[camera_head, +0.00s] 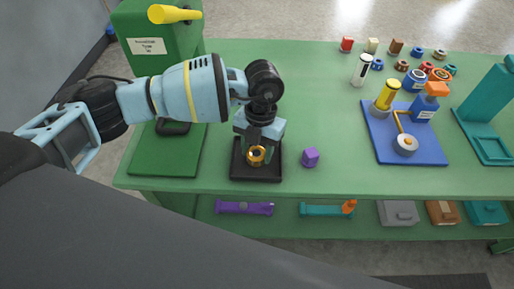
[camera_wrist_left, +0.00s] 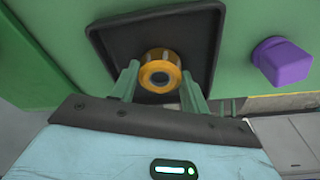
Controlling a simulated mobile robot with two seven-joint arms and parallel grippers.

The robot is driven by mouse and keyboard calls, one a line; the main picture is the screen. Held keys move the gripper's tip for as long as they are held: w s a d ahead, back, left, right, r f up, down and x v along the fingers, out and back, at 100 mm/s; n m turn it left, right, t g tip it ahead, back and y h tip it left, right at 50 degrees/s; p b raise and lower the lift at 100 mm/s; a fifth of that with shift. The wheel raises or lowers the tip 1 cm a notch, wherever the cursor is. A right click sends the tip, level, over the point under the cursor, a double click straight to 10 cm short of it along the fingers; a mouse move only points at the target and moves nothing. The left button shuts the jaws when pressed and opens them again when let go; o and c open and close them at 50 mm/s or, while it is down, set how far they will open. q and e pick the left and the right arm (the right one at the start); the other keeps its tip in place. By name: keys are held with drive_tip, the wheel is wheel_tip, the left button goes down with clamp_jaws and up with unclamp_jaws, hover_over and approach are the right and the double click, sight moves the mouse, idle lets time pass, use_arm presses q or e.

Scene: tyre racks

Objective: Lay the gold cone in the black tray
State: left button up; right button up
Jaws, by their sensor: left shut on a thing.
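The gold cone (camera_head: 257,155) is a ring-like piece with a dark centre. My left gripper (camera_head: 257,150) is shut on it, over the black tray (camera_head: 256,173). In the left wrist view the gold cone (camera_wrist_left: 160,73) sits between the two green fingers of the gripper (camera_wrist_left: 160,88), with its open end facing the camera. The black tray (camera_wrist_left: 205,22) shows behind it, inside its rim. I cannot tell whether the cone touches the tray floor. My right gripper does not show.
A purple block (camera_head: 310,157) lies just right of the tray; it also shows in the left wrist view (camera_wrist_left: 282,62). A blue base (camera_head: 427,150) with a yellow cylinder stands further right. A green stand (camera_head: 165,150) is on the left.

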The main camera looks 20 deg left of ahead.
sight(259, 149)
use_arm(q)
drive_tip(key=o, duration=1)
drive_tip(key=shift+f, duration=0.1)
drive_tip(key=r, duration=0.5)
drive_tip(key=w+r, duration=0.1)
drive_tip(key=r, duration=0.1)
drive_tip(key=shift+r, duration=0.4)
